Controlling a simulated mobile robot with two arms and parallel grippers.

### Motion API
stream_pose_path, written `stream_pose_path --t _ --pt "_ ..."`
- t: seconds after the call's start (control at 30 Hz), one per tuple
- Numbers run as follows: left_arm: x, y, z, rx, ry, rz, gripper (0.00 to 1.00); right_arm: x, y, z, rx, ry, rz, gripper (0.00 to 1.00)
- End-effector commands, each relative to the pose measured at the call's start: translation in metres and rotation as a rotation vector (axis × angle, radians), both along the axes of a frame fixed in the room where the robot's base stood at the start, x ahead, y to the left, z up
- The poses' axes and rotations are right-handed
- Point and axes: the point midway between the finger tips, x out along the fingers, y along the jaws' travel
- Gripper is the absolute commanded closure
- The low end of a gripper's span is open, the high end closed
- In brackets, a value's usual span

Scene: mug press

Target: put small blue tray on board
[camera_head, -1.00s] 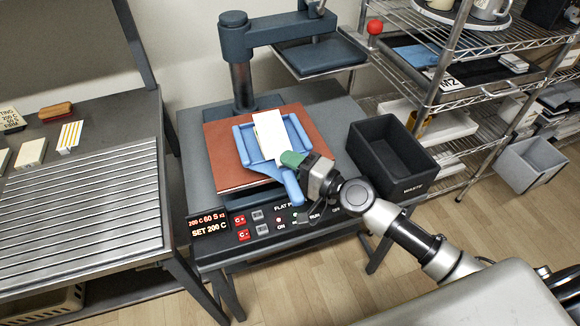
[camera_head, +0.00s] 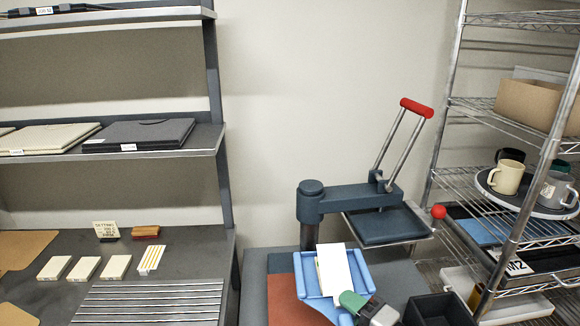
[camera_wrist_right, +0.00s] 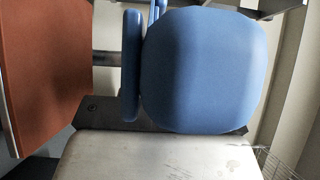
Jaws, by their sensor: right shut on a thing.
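The small blue tray (camera_head: 364,274) is in the lower middle of the head view, with a white card (camera_head: 336,270) lying on it. My right gripper (camera_head: 352,304) is shut on the tray at its near end. A large blue surface of the tray (camera_wrist_right: 205,70) fills much of the right wrist view. The reddish-brown board (camera_head: 283,300) lies on the press, partly hidden by the tray; it also shows at the left of the right wrist view (camera_wrist_right: 45,75). The exact gap between tray and board cannot be told. My left gripper is not in view.
The press's upper plate (camera_head: 385,224) and red-handled lever (camera_head: 417,107) stand behind the tray. A black bin (camera_head: 436,308) is at the right. A wire shelf holds mugs (camera_head: 507,177). The left table bears cream blocks (camera_head: 85,268) and a slatted rack (camera_head: 150,303).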

Motion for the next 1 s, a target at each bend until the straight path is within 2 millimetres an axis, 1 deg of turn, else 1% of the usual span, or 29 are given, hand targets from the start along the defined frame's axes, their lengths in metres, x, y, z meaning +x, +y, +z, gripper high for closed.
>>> stream_pose_path --t 0.2,0.37,0.47,0.7,0.83,1.0 --pt "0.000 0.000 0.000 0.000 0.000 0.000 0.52 -0.030 0.020 -0.002 0.014 0.002 -0.068 0.99" --pt "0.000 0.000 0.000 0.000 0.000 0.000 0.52 -0.057 0.021 -0.001 0.013 0.003 -0.182 0.99" --pt "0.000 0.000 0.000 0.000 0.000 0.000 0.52 -0.073 0.014 -0.001 0.012 0.004 -0.274 0.99" --pt "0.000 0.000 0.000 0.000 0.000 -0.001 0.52 -0.109 -0.018 0.000 0.008 0.004 -0.514 0.99" --pt "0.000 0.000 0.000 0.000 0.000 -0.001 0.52 -0.123 -0.034 0.000 0.005 0.002 -0.608 0.99" --pt "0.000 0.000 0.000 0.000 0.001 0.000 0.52 -0.133 -0.045 0.001 0.002 -0.003 -0.666 0.99"
